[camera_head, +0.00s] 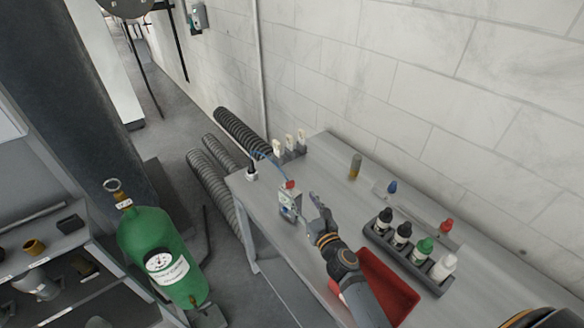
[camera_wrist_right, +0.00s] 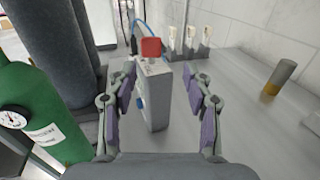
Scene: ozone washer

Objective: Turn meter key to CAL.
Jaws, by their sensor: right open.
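The meter (camera_head: 287,209) is a small grey upright box near the left end of the bench. In the right wrist view the meter (camera_wrist_right: 155,98) stands between my fingers in the picture, with a red piece (camera_wrist_right: 151,47) on its top. The red piece also shows in the head view (camera_head: 289,184). I cannot read any key position or CAL marking. My right gripper (camera_head: 312,208) is open beside the meter, on its right. In the right wrist view my right gripper (camera_wrist_right: 165,80) has its fingers apart with nothing clamped. My left gripper is not in view.
A rack of dropper bottles (camera_head: 404,246) and a red tray (camera_head: 385,288) lie on the bench (camera_head: 330,160) to the right. White-topped vials (camera_head: 290,145) stand behind the meter. A green cylinder (camera_head: 160,255) stands on the left. A wall closes the bench's back.

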